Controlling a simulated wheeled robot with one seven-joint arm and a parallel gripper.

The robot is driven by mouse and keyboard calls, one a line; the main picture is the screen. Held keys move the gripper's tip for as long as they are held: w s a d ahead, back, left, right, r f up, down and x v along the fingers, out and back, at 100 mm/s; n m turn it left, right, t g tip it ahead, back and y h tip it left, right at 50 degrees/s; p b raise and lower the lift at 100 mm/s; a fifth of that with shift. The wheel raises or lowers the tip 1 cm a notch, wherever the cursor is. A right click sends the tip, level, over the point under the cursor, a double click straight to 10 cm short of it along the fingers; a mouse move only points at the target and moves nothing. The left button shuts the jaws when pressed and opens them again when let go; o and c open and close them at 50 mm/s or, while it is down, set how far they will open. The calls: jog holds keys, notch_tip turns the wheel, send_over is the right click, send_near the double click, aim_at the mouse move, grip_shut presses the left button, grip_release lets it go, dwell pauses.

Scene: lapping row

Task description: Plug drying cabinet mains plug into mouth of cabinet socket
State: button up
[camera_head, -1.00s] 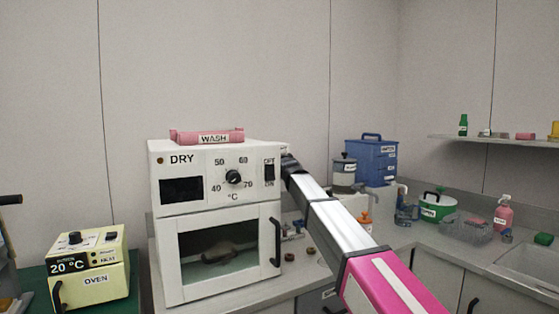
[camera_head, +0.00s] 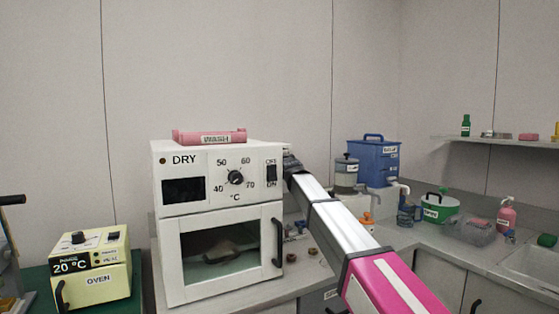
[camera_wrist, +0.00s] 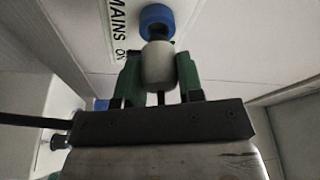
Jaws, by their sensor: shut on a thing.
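In the wrist view my gripper (camera_wrist: 158,84) has green fingers shut on a pale grey rounded plug (camera_wrist: 158,62). A dark part at the plug's far end points at the blue ring of the cabinet socket (camera_wrist: 157,18), on a white panel lettered MAINS ON. The plug's far end overlaps the ring's lower edge in the picture; I cannot tell whether it is inside the mouth or just in front. In the head view the white drying cabinet (camera_head: 178,218), marked DRY, stands on the counter. My arm reaches behind its right side, so gripper, plug and socket are hidden there.
A pink WASH item (camera_head: 209,137) lies on the cabinet's top. A yellow oven (camera_head: 95,270) stands to the left. Right of my arm are a blue tank (camera_head: 375,165), a lidded canister (camera_head: 346,172) and a green pot (camera_head: 438,207). Small parts lie beside the cabinet.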

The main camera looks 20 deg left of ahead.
jog(key=shift+w+a, duration=0.85)
jog(key=shift+a, duration=0.15)
dwell(0.8)
jog(key=o, duration=1)
jog(key=s+d, duration=0.6)
jog(key=d, duration=0.1)
jog(key=w+d+f+g+h, duration=0.1)
jog(key=w+f+g+h, duration=0.15)
jog(key=f, duration=0.35)
jog(key=w+d+f+g+h, duration=0.1)
jog(key=w+f+g+h, duration=0.15)
jog(key=f, duration=0.45)
jog(key=shift+s+d+f+n+g+h, duration=0.25)
jog(key=shift+d+f+n+g+h, duration=0.2)
jog(key=shift+d+f+g+h, duration=1.15)
jog(key=shift+s+d+f+n+g+h, duration=0.25)
jog(key=shift+d+f+n+g+h, duration=0.45)
jog(key=shift+f, duration=1.85)
jog(key=shift+s+d+f+n+g+h, duration=0.2)
jog(key=shift+d+f+g+h, duration=0.7)
jog(key=shift+d+f+g, duration=0.85)
jog(key=shift+s+a+f+t, duration=0.2)
jog(key=shift+f+t, duration=0.1)
jog(key=shift+t, duration=0.15)
